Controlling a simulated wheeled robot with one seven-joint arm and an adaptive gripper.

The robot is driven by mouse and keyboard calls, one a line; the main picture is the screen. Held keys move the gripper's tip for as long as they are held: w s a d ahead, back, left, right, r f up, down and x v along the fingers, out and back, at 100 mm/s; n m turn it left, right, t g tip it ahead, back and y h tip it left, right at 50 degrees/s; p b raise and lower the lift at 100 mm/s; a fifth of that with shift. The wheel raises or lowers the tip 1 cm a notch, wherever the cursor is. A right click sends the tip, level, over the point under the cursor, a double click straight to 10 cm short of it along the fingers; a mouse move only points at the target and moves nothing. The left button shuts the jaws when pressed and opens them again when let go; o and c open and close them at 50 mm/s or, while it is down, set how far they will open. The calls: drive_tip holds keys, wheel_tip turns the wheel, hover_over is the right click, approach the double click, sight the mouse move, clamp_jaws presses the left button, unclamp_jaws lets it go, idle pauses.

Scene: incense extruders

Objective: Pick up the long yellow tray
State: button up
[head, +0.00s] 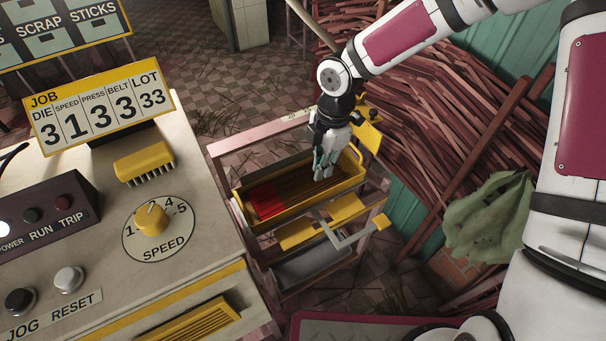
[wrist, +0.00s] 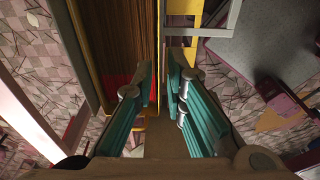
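The long yellow tray (head: 312,206) rests on top of a pinkish rack in the head view. It holds brown sticks with a bright red patch at its left end. My gripper (head: 323,173) points down at the right part of the tray. In the wrist view, the sticks fill the left of the picture, and the tray's yellow wall (wrist: 160,45) runs up the middle. My gripper's teal fingers (wrist: 163,80) are apart, one on either side of the line of this wall. Whether they touch it is hard to tell.
The machine console (head: 95,210) with its speed knob (head: 151,218) stands left of the rack. A yellow-handled brush (head: 145,161) lies on it. A yellow bracket (head: 345,208) sticks out below the tray. Bundled reddish sticks (head: 440,130) and a green cloth (head: 490,215) are to the right.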

sight(313, 199)
drive_tip(key=f, duration=0.4)
drive_tip(key=a+f, duration=0.1)
drive_tip(key=f, duration=0.8)
drive_tip(key=shift+s+a+f+b, duration=0.25)
drive_tip(key=shift+s+f+b, duration=0.05)
drive_tip(key=shift+s, duration=0.1)
drive_tip(key=shift+c, duration=0.4)
clamp_jaws()
drive_tip(key=shift+r, duration=0.1)
